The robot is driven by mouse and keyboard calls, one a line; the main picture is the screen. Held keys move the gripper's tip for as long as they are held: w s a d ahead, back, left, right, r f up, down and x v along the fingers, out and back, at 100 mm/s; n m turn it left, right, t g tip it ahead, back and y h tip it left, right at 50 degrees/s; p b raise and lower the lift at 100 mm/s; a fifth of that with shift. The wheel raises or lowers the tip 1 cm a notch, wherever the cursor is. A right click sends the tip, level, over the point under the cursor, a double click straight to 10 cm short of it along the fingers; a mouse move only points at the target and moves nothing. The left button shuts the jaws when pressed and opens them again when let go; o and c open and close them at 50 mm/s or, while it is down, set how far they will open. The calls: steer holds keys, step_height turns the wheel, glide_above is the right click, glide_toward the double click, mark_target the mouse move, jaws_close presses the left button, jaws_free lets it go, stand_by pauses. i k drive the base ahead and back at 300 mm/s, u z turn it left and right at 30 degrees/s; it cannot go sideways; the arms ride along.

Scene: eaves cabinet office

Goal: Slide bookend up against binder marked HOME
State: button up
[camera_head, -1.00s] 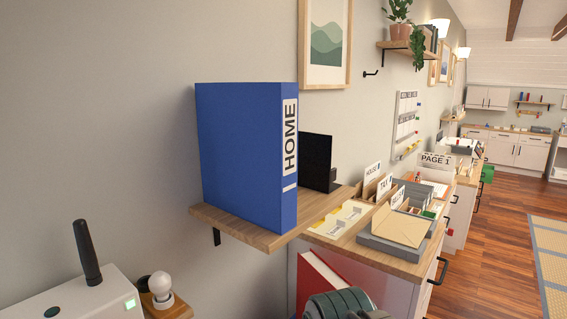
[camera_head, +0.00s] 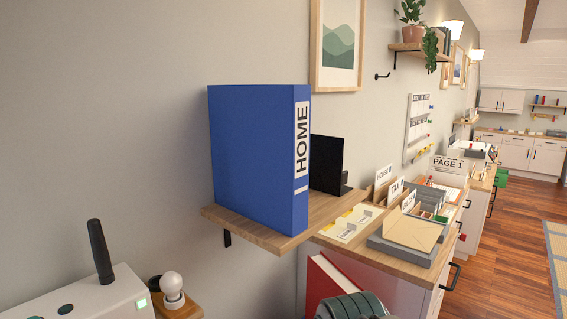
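The blue binder marked HOME (camera_head: 255,155) stands upright on a small wooden wall shelf (camera_head: 325,212), its spine label facing right. The black bookend (camera_head: 327,163) stands upright on the same shelf, behind and to the right of the binder. Its left part is hidden by the binder, and I cannot tell whether the two touch. My gripper's fingers do not show. A dark grey-green rounded part at the bottom edge appears to belong to my arm.
Below the shelf, a red book or binder (camera_head: 330,281) leans by a white cabinet. A wooden counter holds card dividers (camera_head: 396,188) and a grey tray with an envelope (camera_head: 411,232). A white device with an antenna (camera_head: 99,252) and a bulb (camera_head: 172,284) stand at lower left.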

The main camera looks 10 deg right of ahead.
mark_target(327, 175)
steer(key=z, duration=0.5)
steer(key=k, duration=0.6)
steer(key=z, duration=1)
steer(key=i, duration=1.35)
steer(key=u, duration=0.7)
